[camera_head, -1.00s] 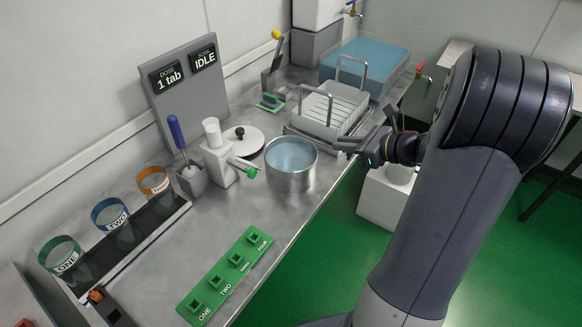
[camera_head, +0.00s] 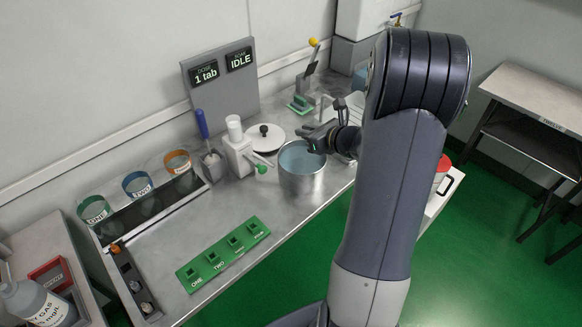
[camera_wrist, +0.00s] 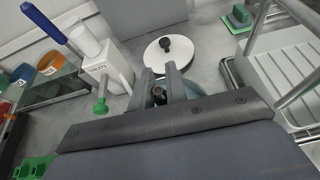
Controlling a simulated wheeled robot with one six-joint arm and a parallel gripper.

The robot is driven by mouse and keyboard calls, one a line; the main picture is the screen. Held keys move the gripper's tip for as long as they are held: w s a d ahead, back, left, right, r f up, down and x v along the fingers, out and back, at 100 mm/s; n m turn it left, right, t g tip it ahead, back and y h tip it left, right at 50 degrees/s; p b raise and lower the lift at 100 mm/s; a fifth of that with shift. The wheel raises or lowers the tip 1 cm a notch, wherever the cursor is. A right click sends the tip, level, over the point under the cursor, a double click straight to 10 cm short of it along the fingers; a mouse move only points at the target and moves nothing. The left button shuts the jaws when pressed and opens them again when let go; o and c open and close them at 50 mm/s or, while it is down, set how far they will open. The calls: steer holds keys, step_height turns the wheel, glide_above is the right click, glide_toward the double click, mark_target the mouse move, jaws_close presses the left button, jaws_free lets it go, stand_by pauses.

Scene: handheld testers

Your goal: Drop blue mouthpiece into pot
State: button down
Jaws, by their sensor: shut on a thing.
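The steel pot (camera_head: 302,182) stands open near the counter's front edge, with bluish liquid inside. My gripper (camera_head: 312,138) is over the far right part of the pot's mouth. In the wrist view my gripper (camera_wrist: 172,82) has its fingers close together, with a small dark piece (camera_wrist: 158,95) between them. This seems to be the mouthpiece, but its blue colour does not show.
A white lid (camera_head: 264,138) with a black knob lies behind the pot. A white pump-like device (camera_head: 238,155) with a green tip stands to its left. A green numbered rack (camera_head: 223,254) lies in front.

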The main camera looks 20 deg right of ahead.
step_height(320, 180, down, 6)
steer(key=b, duration=0.4)
steer(key=c, duration=1.3)
jaws_free()
steer(key=v, duration=1)
steer(key=shift+s+d+r, duration=0.1)
steer(key=shift+s+r, duration=0.05)
steer(key=shift+s, duration=0.25)
steer(key=shift+w, duration=0.1)
